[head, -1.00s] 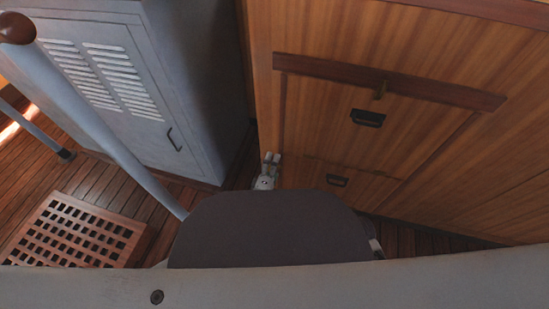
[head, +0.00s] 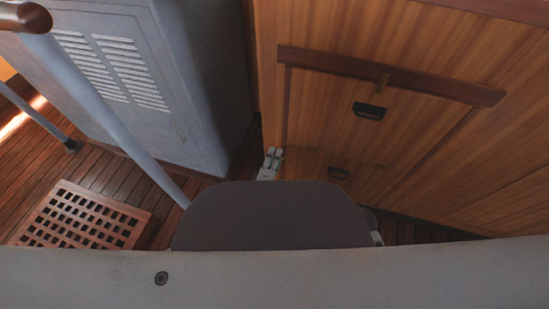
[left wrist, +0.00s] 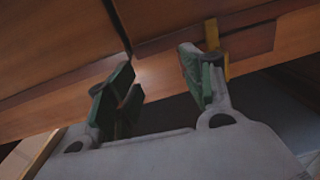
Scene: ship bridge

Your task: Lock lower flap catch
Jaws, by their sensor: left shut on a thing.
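The wooden cabinet front has a flap panel (head: 330,95) under a dark wooden rail (head: 330,66). My left gripper (head: 272,158) is low at the panel's left edge, mostly hidden behind my own body. In the left wrist view my left gripper (left wrist: 160,85) has its green-padded fingers up against the wood. A yellow brass catch (left wrist: 212,35) with a dark round part shows right behind the right finger. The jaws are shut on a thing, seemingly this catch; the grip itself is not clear. My right gripper is out of view.
A grey louvred locker (head: 185,90) and a rail post (head: 110,120) stand at the left. A wooden grating (head: 80,215) lies on the plank floor.

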